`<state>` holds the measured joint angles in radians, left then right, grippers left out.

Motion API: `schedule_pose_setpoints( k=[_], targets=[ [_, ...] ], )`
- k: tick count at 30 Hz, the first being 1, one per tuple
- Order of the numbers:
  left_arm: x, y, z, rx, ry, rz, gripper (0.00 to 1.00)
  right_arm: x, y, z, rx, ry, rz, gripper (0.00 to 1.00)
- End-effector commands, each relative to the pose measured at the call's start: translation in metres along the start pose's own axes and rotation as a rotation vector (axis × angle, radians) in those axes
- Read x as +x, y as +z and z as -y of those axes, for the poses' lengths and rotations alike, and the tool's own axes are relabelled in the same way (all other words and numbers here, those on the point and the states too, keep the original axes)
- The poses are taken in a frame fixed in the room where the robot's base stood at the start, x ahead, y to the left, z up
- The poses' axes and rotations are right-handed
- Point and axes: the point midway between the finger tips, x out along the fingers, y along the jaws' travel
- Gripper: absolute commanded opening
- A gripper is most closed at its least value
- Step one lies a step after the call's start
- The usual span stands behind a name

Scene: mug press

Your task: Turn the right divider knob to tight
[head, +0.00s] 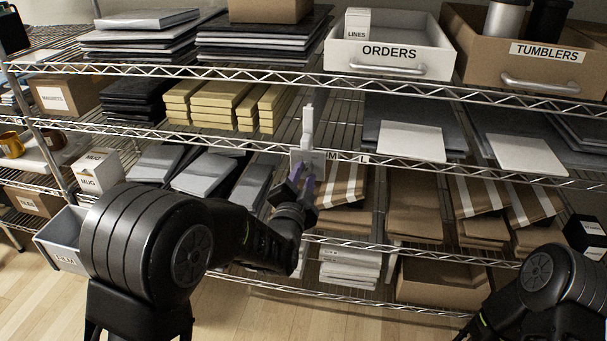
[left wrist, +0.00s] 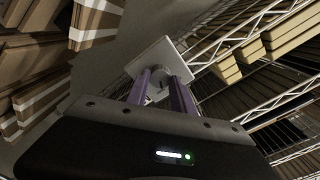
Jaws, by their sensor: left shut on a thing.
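The divider (head: 308,125) is a pale upright piece at the middle shelf edge, with a light square plate (head: 299,157) at its foot. The plate also shows in the left wrist view (left wrist: 160,52). My left gripper (head: 303,182) has purple fingers and reaches up to the front of the plate. In the left wrist view its fingers (left wrist: 160,88) are shut on the small pale divider knob (left wrist: 157,90), which sits in front of the plate. The knob's setting is too small to read. My right arm shows at the lower right, but its gripper is out of view.
Yellow boxes (head: 225,98) lie left of the divider and grey sheets (head: 412,140) lie right of it. Brown packets (head: 342,186) fill the shelf below. The ORDERS bin (head: 390,48) and TUMBLERS bin (head: 545,62) stand above. Wire shelf edges run close to my left gripper.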

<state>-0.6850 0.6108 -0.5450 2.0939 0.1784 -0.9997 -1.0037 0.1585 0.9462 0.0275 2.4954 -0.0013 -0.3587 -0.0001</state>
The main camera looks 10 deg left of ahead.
Motion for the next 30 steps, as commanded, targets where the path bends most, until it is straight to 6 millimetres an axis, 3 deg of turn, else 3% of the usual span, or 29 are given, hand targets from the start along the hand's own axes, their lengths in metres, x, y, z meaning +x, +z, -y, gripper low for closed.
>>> schedule_pose_setpoints(
  k=[9,24,25,30],
  targets=[
    [-0.0001,-0.0009,-0.0004,0.149,0.001,-0.001,0.00,-0.0053,0.0000,0.0021,-0.001,0.000,0.000,0.00],
    [0.0000,-0.0004,-0.0006,0.176,0.001,-0.001,0.00,-0.0056,-0.0001,0.0022,0.000,0.000,0.000,0.00],
    [0.0000,-0.0003,-0.0006,0.176,0.001,-0.001,0.29,-0.0056,-0.0001,0.0022,0.000,0.000,0.000,0.00],
    [0.0000,-0.0002,-0.0005,0.175,0.001,-0.001,0.43,-0.0056,-0.0001,0.0022,0.000,0.000,0.000,0.00]
  ],
)
